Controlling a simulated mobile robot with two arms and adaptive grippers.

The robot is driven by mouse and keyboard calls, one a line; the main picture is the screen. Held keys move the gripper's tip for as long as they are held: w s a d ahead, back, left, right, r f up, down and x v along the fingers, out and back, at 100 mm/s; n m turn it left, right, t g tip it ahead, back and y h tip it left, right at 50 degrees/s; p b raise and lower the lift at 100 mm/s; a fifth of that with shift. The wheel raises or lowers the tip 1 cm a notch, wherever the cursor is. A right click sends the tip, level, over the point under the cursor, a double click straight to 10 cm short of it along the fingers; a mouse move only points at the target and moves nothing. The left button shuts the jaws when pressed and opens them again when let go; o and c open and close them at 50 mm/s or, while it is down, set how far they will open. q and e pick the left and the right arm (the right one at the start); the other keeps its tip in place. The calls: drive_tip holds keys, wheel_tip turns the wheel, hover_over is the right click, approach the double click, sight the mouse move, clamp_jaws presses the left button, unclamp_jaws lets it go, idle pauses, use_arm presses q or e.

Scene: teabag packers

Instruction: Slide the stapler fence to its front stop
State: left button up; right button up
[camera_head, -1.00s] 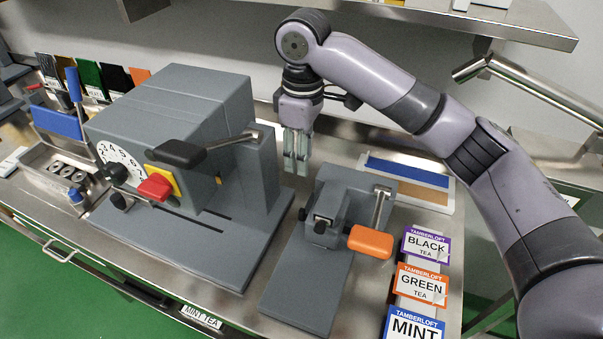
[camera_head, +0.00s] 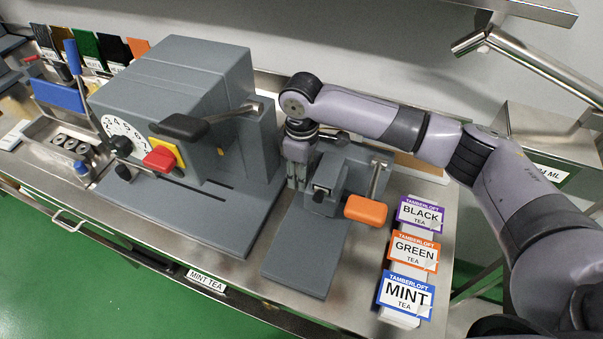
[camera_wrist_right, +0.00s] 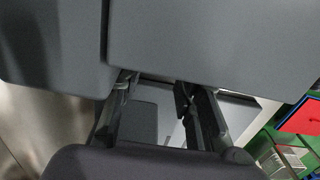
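The grey stapler (camera_head: 345,175) with an orange-handled lever (camera_head: 366,210) stands right of the large grey machine. A long flat grey base plate (camera_head: 305,255) runs from it towards the front. A small dark-edged block (camera_head: 322,193) sits at the rear end of that plate; I cannot tell for sure whether it is the fence. My right gripper (camera_head: 297,184) points down just left of the stapler, close to this block. In the right wrist view its fingers (camera_wrist_right: 155,92) stand apart with nothing visibly held. Large grey surfaces hide part of that view. My left gripper is out of view.
The large grey machine (camera_head: 185,95) with a dial and levers is close on the gripper's left. Black, green and mint tea boxes (camera_head: 408,262) stand right of the stapler. A steel shelf (camera_head: 520,8) overhangs the back.

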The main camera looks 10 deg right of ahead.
drive_tip(key=shift+f, duration=0.8)
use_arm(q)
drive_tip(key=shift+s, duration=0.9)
use_arm(e)
drive_tip(key=shift+c, duration=0.3)
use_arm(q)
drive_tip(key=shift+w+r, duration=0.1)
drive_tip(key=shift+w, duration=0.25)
use_arm(e)
clamp_jaws()
